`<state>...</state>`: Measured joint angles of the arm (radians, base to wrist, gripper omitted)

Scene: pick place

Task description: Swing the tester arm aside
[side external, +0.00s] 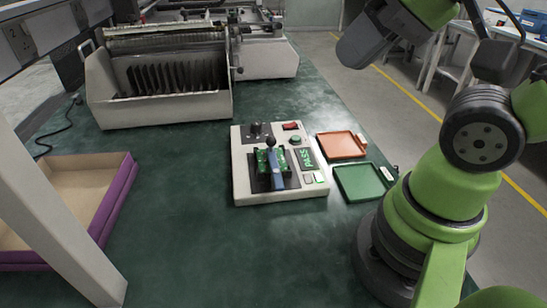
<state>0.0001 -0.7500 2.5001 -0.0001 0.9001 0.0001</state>
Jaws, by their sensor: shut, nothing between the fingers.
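The tester (240,190) is a white box standing on the green bench. Its tester arm (276,172) is a blue bar with a dark round knob (271,141) at its far end. The arm lies across a green circuit board (262,160) in a dark nest, covering the board's middle. A small screen (308,157) on the tester shows green letters that look like PASS. My arm stands at the right, with its upper links at the top right, well away from the tester. No gripper fingers can be made out.
An orange tray (342,145) and a green tray (363,182) lie right of the tester, close to my base. A purple-sided box (118,200) is at left. A slotted white rack (160,108) stands behind. The bench in front of the tester is clear.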

